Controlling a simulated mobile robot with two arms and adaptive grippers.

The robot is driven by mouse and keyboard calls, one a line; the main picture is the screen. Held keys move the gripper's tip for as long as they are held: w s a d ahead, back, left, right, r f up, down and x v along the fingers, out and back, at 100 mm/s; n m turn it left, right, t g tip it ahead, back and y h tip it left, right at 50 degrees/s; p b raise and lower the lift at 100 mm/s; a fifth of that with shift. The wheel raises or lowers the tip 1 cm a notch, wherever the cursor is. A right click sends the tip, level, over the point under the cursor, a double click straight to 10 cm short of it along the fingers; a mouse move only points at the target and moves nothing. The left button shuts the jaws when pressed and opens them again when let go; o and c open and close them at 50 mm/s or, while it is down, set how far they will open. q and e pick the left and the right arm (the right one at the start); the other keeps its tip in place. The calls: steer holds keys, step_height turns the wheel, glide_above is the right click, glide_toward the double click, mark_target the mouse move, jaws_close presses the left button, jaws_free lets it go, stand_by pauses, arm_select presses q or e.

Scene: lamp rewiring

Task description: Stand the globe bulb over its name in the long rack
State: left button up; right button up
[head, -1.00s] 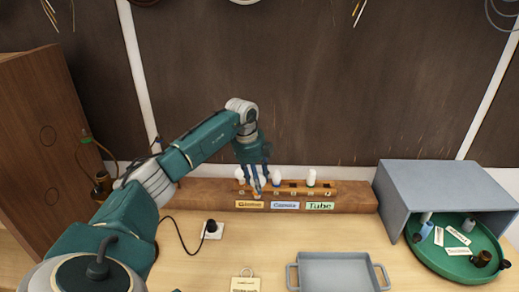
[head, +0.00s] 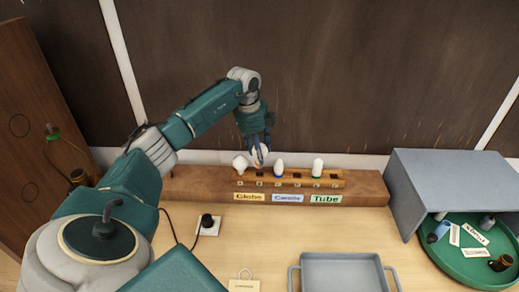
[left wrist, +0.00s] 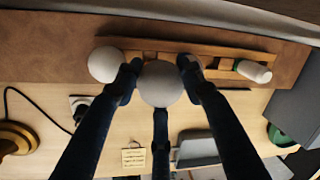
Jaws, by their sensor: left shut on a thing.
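My left gripper (head: 260,152) is shut on a round white globe bulb (head: 260,158), which also shows between the fingers in the left wrist view (left wrist: 160,84). The bulb is at the long rack (head: 345,179), above the right part of the "Globe" label (head: 250,197). I cannot tell whether its base touches a slot. Another rounded white bulb (head: 240,163) stands at the rack's left end, also over "Globe". A candle bulb with a blue collar (head: 279,167) stands over "Candle". A tube bulb with a green collar (head: 318,166) stands over "Tube". My right gripper is out of view.
A grey box (head: 440,180) and a green round tray (head: 460,276) with small parts and cards are at the right. A grey tray (head: 342,275) is at the front. A socket with a plug (head: 208,226) lies front left of the rack.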

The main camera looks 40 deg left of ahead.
arm_select(q)
steer(key=shift+w+a+f+b, duration=0.1)
steer(key=shift+f+b, duration=0.15)
steer(key=shift+f, duration=0.25)
steer(key=shift+w+a+f+b, duration=0.1)
steer(key=shift+f+b, duration=0.15)
steer(key=shift+f, duration=0.25)
steer(key=shift+s+d+f+b, duration=0.15)
steer(key=shift+d+f+b, duration=0.05)
steer(key=shift+f+b, duration=0.65)
steer(key=shift+a+f+b, duration=0.1)
steer(key=shift+f+b, duration=0.2)
steer(key=shift+f, duration=0.65)
steer(key=shift+f, duration=0.15)
steer(key=o, duration=1.1)
steer(key=r, duration=0.4)
steer(key=s+r, duration=0.1)
steer(key=r, duration=0.3)
steer(key=s+r, duration=0.1)
steer(key=r, duration=0.2)
steer(key=shift+a+r, duration=0.25)
steer(key=shift+r, duration=0.15)
